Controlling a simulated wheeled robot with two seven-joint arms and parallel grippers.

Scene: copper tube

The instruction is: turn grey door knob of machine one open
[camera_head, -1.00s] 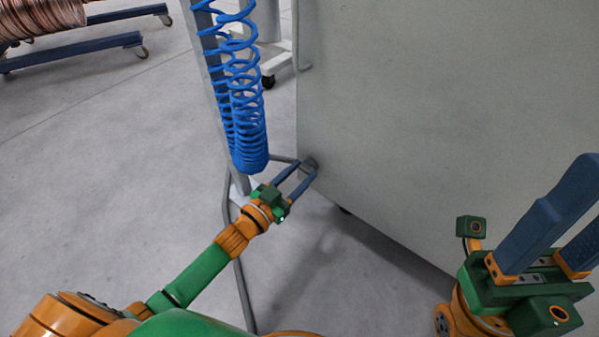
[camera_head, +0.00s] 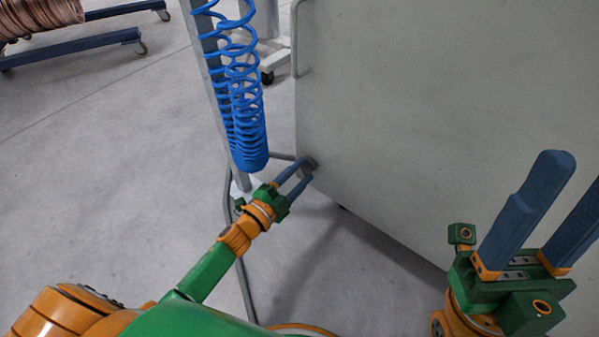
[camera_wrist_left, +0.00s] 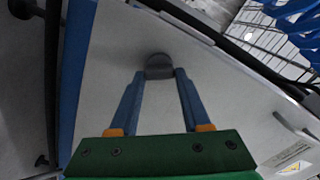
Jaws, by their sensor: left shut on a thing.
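The grey door knob (camera_head: 309,163) sits low on the left edge of the pale grey machine panel (camera_head: 430,110). My left gripper (camera_head: 302,172) reaches it with both blue fingers. In the left wrist view the dark grey knob (camera_wrist_left: 159,67) lies between the fingertips of my left gripper (camera_wrist_left: 160,76), which are shut on its sides. My right gripper (camera_head: 566,204) is at the lower right in the head view, its blue fingers pointing up, apart and empty, away from the knob.
A blue coiled hose (camera_head: 243,110) hangs by a grey post just left of the knob. A grey cable (camera_head: 238,250) runs down to the floor. A copper coil (camera_head: 38,17) on a blue wheeled frame (camera_head: 75,48) stands at the back left. The floor between is clear.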

